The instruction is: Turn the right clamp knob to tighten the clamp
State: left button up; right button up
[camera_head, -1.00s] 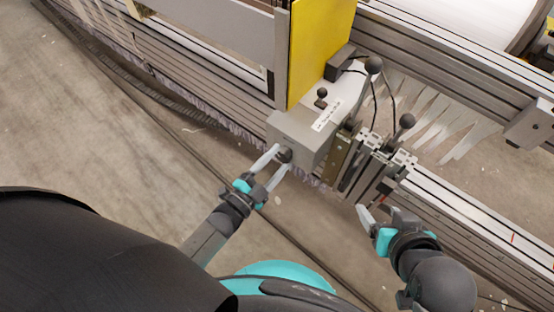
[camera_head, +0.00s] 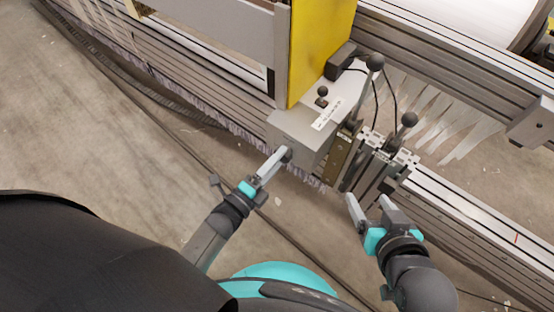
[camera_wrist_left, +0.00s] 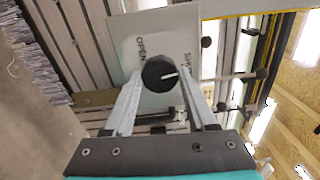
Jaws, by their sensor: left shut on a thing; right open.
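A round black knob (camera_head: 287,153) sits on the front of the grey box (camera_head: 300,128). My left gripper (camera_head: 282,156) is shut on this knob, with its fingers seen nearly edge-on in the head view. In the left wrist view the knob (camera_wrist_left: 158,73) lies between the two fingertips and carries a white pointer line, pointing right. The panel (camera_wrist_left: 140,45) behind it has the word OPEN and a second, partly hidden word. My right gripper (camera_head: 368,203) is open and empty, below the metal clamp block (camera_head: 375,165) and apart from it.
Two black-knobbed levers (camera_head: 375,63) (camera_head: 409,120) stand above the clamp block. A small black knob (camera_head: 322,92) is on top of the box. A yellow panel (camera_head: 318,50) rises behind. Slotted metal rails (camera_head: 470,215) run diagonally.

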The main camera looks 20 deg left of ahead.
pick_arm(q)
jog(key=shift+m, duration=0.3)
pick_arm(e)
jog(key=shift+w+a, duration=0.1)
pick_arm(q)
jog(key=o, duration=1.4)
jog(key=shift+s, duration=0.1)
jog(key=p+v, duration=0.3)
jog(key=v, duration=1.2)
jog(key=shift+s+a, duration=0.1)
pick_arm(e)
jog(key=s+d+g+h, duration=0.2)
jog(key=s+d+g, duration=0.3)
jog(key=d, duration=0.1)
jog(key=shift+s+r+m+h, duration=0.15)
jog(key=shift+r+m+h, duration=0.15)
jog(key=shift+d, duration=0.1)
